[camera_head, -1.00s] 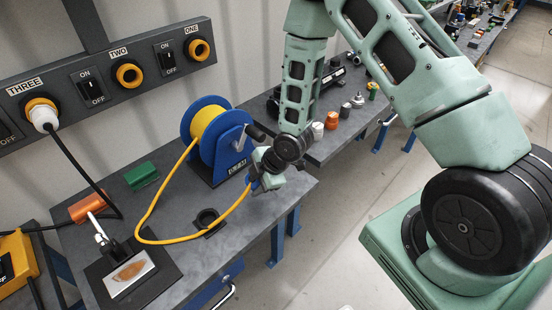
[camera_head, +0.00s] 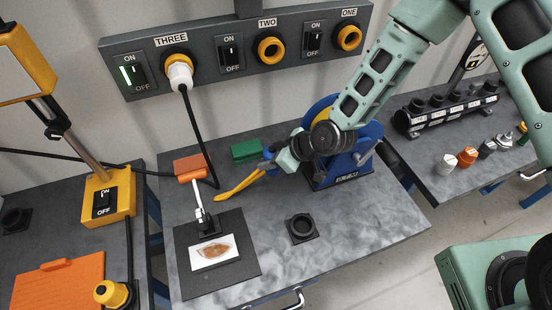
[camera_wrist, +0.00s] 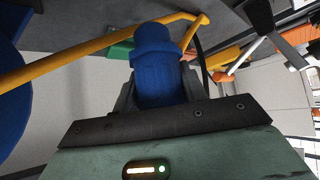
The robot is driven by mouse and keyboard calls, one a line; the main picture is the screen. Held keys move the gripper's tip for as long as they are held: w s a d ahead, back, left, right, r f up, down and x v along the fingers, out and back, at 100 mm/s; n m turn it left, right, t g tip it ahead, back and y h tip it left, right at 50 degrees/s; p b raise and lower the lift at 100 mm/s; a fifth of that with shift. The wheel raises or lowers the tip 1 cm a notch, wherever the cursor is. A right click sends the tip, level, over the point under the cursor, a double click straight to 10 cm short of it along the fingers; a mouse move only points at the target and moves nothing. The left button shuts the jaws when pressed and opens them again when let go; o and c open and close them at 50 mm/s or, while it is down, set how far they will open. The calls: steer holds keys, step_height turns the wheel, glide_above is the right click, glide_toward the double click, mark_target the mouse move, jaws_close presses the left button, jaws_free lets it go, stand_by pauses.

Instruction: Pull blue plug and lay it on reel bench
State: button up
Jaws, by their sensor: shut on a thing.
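The blue plug (camera_wrist: 165,75) is between the jaws of my gripper (camera_wrist: 160,100) in the wrist view, with the yellow cable (camera_wrist: 90,62) around it. In the head view my gripper (camera_head: 272,160) is above the reel bench (camera_head: 375,225), left of the blue cable reel (camera_head: 370,143). A bit of the blue plug (camera_head: 266,163) shows there, and the yellow cable (camera_head: 238,186) hangs down to the left. My arm hides part of the reel. I cannot tell how high the plug is above the bench.
The socket panel (camera_head: 240,85) hangs behind; a white plug (camera_head: 180,73) sits in THREE, while TWO and ONE are empty. The front right is clear.

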mark_target(277, 174)
steer(key=shift+b, duration=0.3)
step_height(277, 174, down, 8)
steer(key=b, duration=0.6)
steer(key=shift+r, duration=0.2)
steer(key=shift+f+b, duration=0.7)
steer(key=shift+b, duration=0.1)
stand_by(0.3)
steer(key=o, duration=1.2)
steer(key=shift+c, duration=0.2)
steer(key=shift+d, duration=0.1)
steer(key=b+v, duration=0.1)
steer(key=v, duration=1.6)
steer(key=shift+s+d+r, duration=0.1)
steer(key=shift+d+r, duration=0.05)
